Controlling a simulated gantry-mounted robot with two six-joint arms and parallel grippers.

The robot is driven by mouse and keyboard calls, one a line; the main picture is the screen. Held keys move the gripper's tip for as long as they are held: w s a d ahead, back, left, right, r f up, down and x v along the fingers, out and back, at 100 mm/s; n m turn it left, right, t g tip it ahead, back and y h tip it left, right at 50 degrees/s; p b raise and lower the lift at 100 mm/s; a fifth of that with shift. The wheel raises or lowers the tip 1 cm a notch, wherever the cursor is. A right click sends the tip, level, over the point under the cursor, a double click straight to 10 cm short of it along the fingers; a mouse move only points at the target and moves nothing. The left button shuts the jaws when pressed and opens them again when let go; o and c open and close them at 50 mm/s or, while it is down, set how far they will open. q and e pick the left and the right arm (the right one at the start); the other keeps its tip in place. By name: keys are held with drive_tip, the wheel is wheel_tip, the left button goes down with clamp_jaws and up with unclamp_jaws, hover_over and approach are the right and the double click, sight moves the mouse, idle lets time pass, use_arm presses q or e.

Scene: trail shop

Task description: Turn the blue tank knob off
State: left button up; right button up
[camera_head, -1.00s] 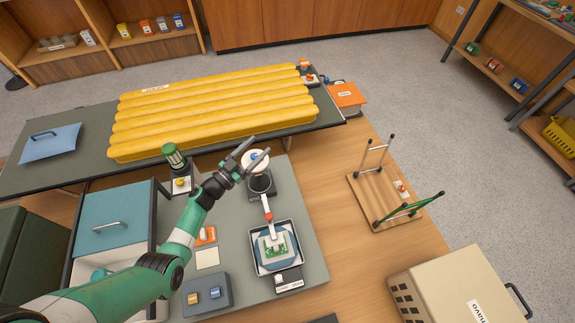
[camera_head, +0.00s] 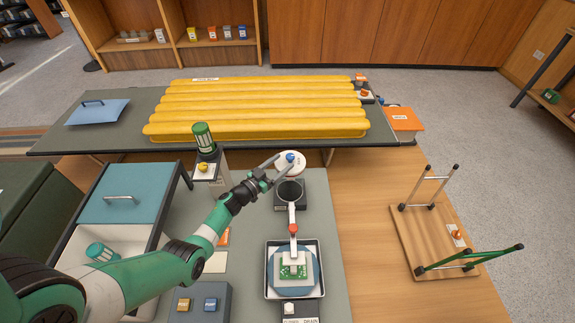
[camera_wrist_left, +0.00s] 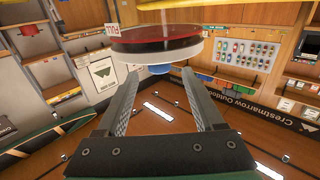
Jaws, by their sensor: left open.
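The blue tank knob (camera_head: 290,157) sits on a white round disc (camera_head: 283,169) at the top of a small stand on the grey bench. My left gripper (camera_head: 277,166) is at the disc, its fingers spread on either side of the knob. In the left wrist view the blue knob (camera_wrist_left: 158,69) shows under a dark red-topped round plate (camera_wrist_left: 155,48), between and just beyond the open fingertips (camera_wrist_left: 158,80). No contact between fingers and knob is clear. A white tag with red letters stands beside the plate. My right gripper is out of view.
A green-capped canister (camera_head: 203,137) stands left of my gripper, above a yellow knob (camera_head: 203,167). A tray (camera_head: 271,291) with a green board lies in front. A yellow ribbed pad (camera_head: 255,112) lies behind.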

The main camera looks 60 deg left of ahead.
sight(287, 159)
use_arm(q)
drive_tip(key=x, duration=0.1)
drive_tip(key=b+x, duration=0.1)
drive_tip(key=shift+w+a+f, duration=0.1)
drive_tip(key=shift+w+f, duration=0.15)
drive_tip(key=shift+w, duration=0.1)
drive_tip(key=shift+w+a+r+b, duration=0.15)
drive_tip(key=shift+w+r+b, duration=0.05)
drive_tip(key=shift+w+b, duration=0.15)
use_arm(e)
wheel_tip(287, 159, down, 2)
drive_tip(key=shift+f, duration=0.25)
use_arm(q)
clamp_jaws()
